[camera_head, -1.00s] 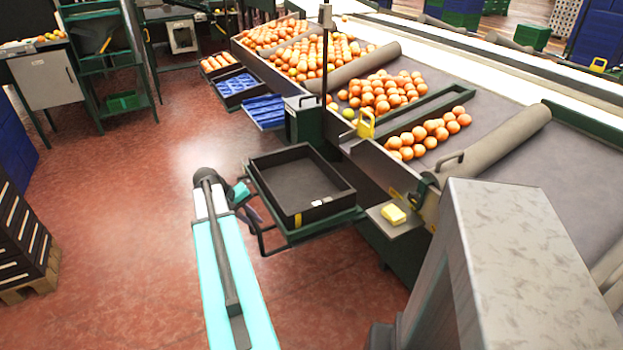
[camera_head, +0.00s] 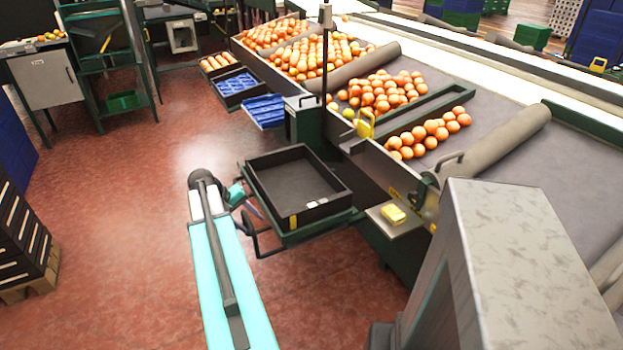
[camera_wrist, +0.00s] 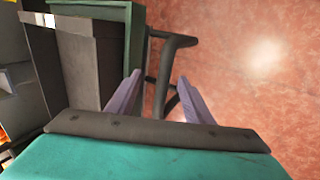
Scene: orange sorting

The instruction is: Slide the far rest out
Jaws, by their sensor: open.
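A green rest (camera_head: 310,232) carries a dark shallow crate (camera_head: 334,203) beside the sorting machine. A dark bar handle (camera_head: 268,252) loops out from its left side. My gripper (camera_head: 249,206) is at that handle, left of the crate. In the wrist view, my gripper's two lilac fingers (camera_wrist: 159,88) are apart, with the dark handle bar (camera_wrist: 165,72) running between and ahead of them. I cannot tell whether a finger touches the bar. The green rest edge (camera_wrist: 137,40) and the crate wall (camera_wrist: 85,65) stand to the left of the fingers.
The sorting machine with oranges (camera_head: 385,95) fills the right. Blue trays (camera_head: 264,110) stand farther back. Stacked dark crates (camera_head: 22,235) stand at the left. The red floor (camera_head: 130,190) between is clear.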

